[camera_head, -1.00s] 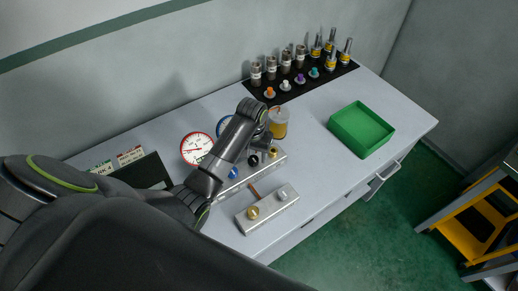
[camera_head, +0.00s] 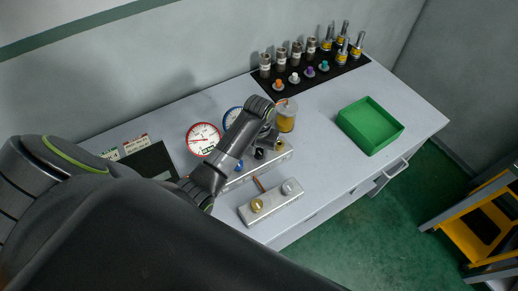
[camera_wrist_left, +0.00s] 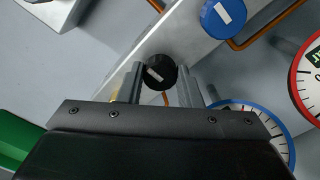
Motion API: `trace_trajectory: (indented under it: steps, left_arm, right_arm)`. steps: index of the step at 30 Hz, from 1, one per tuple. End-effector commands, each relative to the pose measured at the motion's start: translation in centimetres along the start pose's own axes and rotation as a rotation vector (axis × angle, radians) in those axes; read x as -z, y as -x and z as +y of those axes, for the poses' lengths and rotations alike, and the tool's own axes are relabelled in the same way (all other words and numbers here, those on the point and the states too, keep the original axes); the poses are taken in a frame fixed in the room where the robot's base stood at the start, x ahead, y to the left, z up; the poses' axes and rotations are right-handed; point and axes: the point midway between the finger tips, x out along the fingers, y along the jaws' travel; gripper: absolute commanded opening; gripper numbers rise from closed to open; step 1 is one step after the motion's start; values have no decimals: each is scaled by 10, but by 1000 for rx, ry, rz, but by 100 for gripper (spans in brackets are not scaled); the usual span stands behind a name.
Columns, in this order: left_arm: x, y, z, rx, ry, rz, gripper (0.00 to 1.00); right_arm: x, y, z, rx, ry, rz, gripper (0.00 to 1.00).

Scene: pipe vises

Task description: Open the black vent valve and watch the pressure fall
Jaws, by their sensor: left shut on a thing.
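The black vent valve (camera_head: 259,154) is a round knob on a silver block (camera_head: 240,178) on the bench. It also shows in the left wrist view (camera_wrist_left: 158,70), with a white mark on its face. My left gripper (camera_wrist_left: 160,82) has a finger on each side of the knob and is shut on it; in the head view the gripper (camera_head: 266,141) reaches down over the block. A red-rimmed gauge (camera_head: 203,139) stands behind, its reading too small to tell. A blue-rimmed gauge (camera_head: 230,117) is partly hidden by my arm. My right gripper is not in view.
A blue knob (camera_wrist_left: 222,16) sits beside the black one. A yellow-filled jar (camera_head: 286,119) stands close behind the gripper. A second block (camera_head: 272,208) with two knobs lies in front. A green tray (camera_head: 370,125) is at the right, with clear bench around it.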

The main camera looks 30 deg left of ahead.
Motion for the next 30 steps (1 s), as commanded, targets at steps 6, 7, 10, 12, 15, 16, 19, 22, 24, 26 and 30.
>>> trace_trajectory:
  steps: [6,7,10,12,15,16,19,22,24,26,30]
  left_arm:
    - [1,0,0,0,59,3,9]
    - [1,0,0,0,72,3,9]
    - [1,0,0,0,134,4,9]
    - [1,0,0,0,188,4,9]
    - [1,0,0,0,275,4,9]
    - [1,0,0,-1,302,4,9]
    - [1,0,0,-1,398,5,9]
    - [1,0,0,-1,493,5,9]
    - [2,0,0,-1,560,5,9]
    - [2,1,0,-1,617,5,9]
    - [2,1,0,-1,750,5,9]
  right_arm:
    - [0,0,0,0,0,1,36]
    - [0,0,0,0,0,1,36]
    - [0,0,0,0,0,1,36]
    - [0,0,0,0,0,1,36]
    - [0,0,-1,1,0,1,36]
    - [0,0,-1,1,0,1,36]
    - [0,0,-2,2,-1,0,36]
    - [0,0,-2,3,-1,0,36]
    - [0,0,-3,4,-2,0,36]
    - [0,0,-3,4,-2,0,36]
    - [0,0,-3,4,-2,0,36]
